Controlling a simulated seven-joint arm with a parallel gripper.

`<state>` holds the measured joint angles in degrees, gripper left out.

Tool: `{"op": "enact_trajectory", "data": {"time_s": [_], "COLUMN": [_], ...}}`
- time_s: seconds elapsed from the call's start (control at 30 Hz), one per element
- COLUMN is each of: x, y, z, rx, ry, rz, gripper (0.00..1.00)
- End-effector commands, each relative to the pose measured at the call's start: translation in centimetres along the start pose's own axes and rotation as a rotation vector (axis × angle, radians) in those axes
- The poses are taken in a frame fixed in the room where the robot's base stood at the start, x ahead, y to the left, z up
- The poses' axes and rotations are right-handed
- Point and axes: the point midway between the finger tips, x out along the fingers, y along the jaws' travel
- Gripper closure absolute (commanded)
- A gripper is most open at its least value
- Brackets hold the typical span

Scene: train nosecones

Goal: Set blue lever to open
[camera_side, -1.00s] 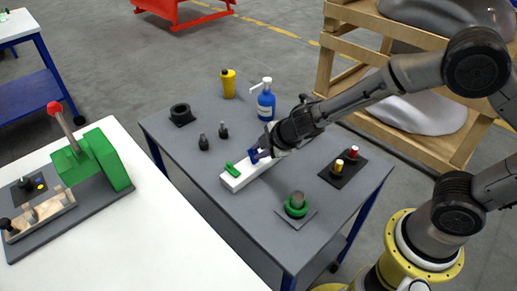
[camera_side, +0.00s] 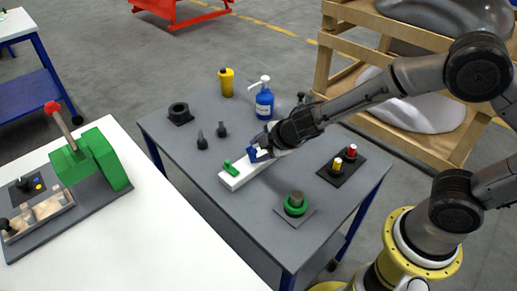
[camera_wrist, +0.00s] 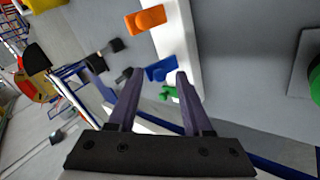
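The blue lever (camera_wrist: 160,68) stands on a long white block (camera_wrist: 180,40), between an orange lever (camera_wrist: 146,19) and a green lever (camera_wrist: 169,93) in the wrist view. My gripper (camera_wrist: 158,76) is open, its two purple fingers on either side of the blue lever. In the side view my gripper (camera_side: 262,150) is low over the white block (camera_side: 240,176), past the green lever (camera_side: 230,167). There it hides the orange lever and most of the blue one; I cannot tell whether the fingers touch it.
The grey table also holds a blue pump bottle (camera_side: 265,104), a yellow bottle (camera_side: 227,83), two dark knobs (camera_side: 212,137), a black ring (camera_side: 180,113), a green-ringed button (camera_side: 296,204) and a plate with red and yellow cylinders (camera_side: 342,166). Bare tabletop lies left of the block.

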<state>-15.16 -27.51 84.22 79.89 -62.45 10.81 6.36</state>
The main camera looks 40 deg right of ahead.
Motion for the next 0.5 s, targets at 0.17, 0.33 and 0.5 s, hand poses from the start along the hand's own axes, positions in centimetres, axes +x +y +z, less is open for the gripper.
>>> {"op": "enact_trajectory", "data": {"time_s": [0.17,0.33,0.5], "x": [-0.1,-1.2,-3.9], "y": [0.0,0.1,0.1], "z": [0.0,-0.1,-0.1], "rx": [0.000,0.000,0.000], "ry": [0.001,0.001,0.003], "rz": [0.000,0.001,0.003], "gripper": [0.50,0.50,0.50]}}
